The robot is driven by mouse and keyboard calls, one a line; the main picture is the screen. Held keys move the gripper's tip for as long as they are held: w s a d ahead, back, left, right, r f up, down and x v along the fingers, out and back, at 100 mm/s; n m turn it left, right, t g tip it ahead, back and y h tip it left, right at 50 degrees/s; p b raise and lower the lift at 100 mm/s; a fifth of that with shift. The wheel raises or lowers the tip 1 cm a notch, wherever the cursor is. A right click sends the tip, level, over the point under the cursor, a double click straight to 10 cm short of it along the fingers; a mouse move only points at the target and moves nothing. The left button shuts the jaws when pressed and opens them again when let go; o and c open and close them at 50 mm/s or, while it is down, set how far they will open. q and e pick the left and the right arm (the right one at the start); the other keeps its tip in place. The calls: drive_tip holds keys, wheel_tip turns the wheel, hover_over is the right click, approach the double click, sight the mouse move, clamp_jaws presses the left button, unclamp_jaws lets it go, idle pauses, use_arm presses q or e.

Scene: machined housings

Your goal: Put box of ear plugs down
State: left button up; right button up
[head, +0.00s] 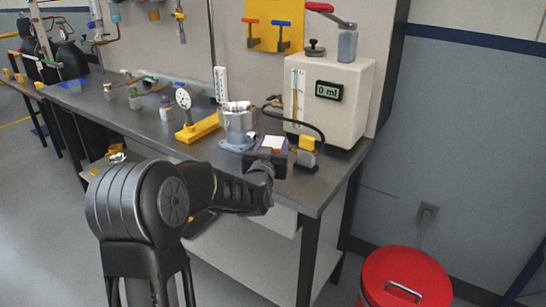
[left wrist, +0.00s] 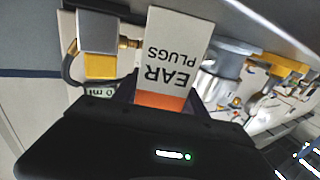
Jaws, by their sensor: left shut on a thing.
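The box of ear plugs (left wrist: 174,48) is white with an orange band and shows its lettering upside down in the left wrist view. My left gripper (left wrist: 160,100) is shut on its orange end. I cannot tell whether the box touches the bench top. My right gripper is not in view.
A metal housing (head: 238,128) stands just left of the box. A grey and yellow part (head: 306,152) is close on its right. A white unit reading 0 ml (head: 345,108) stands behind. A yellow gauge stand (head: 197,129) is further left. A red bin (head: 405,278) stands on the floor.

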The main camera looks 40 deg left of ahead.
use_arm(q)
drive_tip(key=c, duration=0.6)
drive_tip(key=shift+o, duration=0.2)
drive_tip(key=shift+r, duration=0.15)
wheel_tip(320, 180, up, 10)
drive_tip(key=shift+f+p, duration=0.1)
drive_tip(key=shift+p, duration=0.6)
